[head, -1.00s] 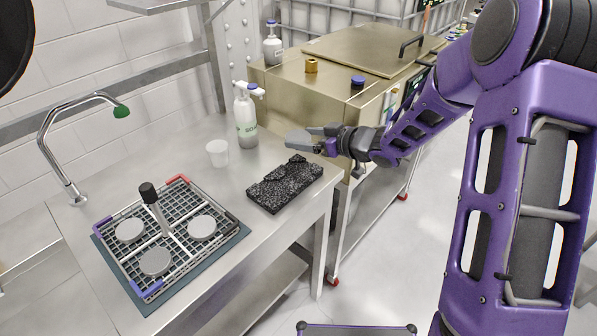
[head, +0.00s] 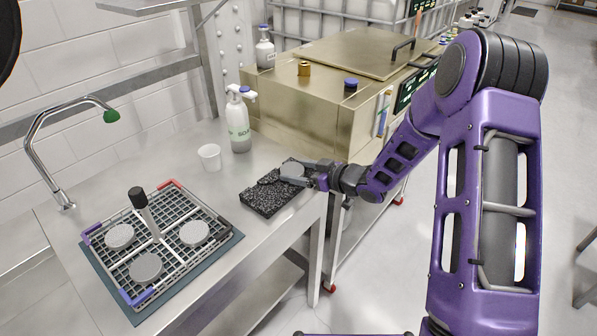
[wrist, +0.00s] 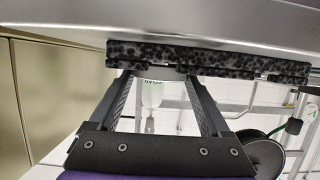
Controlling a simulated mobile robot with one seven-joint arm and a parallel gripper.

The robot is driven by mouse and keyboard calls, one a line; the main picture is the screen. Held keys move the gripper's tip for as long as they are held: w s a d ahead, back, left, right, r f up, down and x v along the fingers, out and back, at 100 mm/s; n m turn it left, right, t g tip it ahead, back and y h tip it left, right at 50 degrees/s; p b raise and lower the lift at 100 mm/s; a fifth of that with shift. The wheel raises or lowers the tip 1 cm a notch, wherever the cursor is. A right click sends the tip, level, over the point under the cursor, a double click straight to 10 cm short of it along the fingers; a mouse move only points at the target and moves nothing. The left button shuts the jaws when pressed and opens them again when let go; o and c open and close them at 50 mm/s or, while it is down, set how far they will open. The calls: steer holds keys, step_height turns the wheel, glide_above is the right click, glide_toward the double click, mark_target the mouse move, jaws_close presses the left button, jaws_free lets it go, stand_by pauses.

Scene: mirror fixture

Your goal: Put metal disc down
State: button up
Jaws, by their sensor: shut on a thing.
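My gripper (head: 300,173) is shut on a grey metal disc (head: 291,170), held flat at the far right part of a black speckled block (head: 265,198) on the steel bench. The disc overlaps the block in the head view; I cannot tell whether it touches. In the wrist view, which is upside down, the block (wrist: 200,57) lies just beyond my fingertips (wrist: 160,76), and only a thin edge of the disc (wrist: 160,73) shows between them. Several similar discs are in view: three lie in the wire rack (head: 179,258), one of them at its front (head: 145,267).
The rack has a black-topped upright handle (head: 143,205). A white cup (head: 210,157) and a soap bottle (head: 239,122) stand behind the block. A tap (head: 45,160) is at the left. A large brass-coloured machine (head: 330,90) stands close behind my gripper.

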steer(key=shift+f, duration=0.1)
steer(key=o, duration=1)
steer(key=shift+f, duration=0.1)
steer(key=o, duration=0.3)
steer(key=shift+d, duration=0.1)
